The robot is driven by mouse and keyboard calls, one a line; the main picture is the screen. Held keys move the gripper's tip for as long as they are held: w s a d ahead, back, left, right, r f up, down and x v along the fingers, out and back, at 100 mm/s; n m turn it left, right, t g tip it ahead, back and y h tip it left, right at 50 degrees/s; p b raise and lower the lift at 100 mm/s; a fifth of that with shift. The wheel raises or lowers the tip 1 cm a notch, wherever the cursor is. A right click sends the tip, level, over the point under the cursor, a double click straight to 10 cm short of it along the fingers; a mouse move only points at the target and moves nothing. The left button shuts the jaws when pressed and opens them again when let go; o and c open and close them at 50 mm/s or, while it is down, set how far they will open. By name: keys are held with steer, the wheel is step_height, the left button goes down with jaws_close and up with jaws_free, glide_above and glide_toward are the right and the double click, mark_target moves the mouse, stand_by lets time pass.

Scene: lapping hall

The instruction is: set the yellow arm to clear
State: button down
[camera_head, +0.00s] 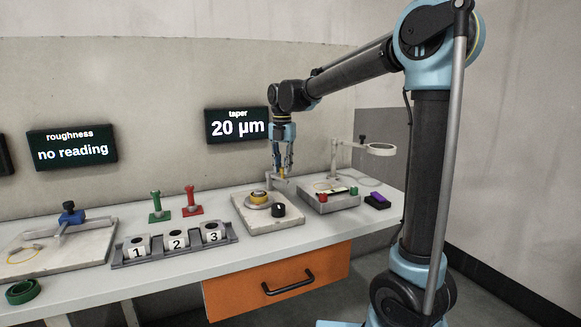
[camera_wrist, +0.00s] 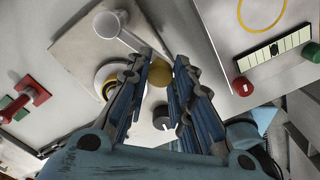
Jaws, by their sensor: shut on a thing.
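The yellow arm is a grey bar on a post (camera_head: 268,180) with a yellow knob (camera_wrist: 159,73) at its end. It stands on the middle pale plate (camera_head: 283,222). In the wrist view the bar (camera_wrist: 132,41) runs from the round post top (camera_wrist: 107,24) to the knob. My gripper (camera_head: 282,171) points down at the knob, and its fingers (camera_wrist: 164,62) close around it. The fingers hide part of the knob. A round yellow and white piece (camera_head: 259,198) sits on the plate beside the post. No clear mark is readable.
A black knob (camera_head: 278,210) is at the plate's front. To the right stand a grey station with a ring arm (camera_head: 381,149) and a purple-topped block (camera_head: 377,197). To the left are a numbered rack (camera_head: 175,250), red and green stamps, and a blue-knobbed station (camera_head: 71,213). The taper display (camera_head: 237,125) reads 20 µm.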

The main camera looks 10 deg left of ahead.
steer(key=shift+w, duration=0.2)
steer(key=c, duration=1.4)
jaws_free()
steer(key=shift+o, duration=0.2)
steer(key=shift+s, duration=0.1)
step_height(320, 180, up, 12)
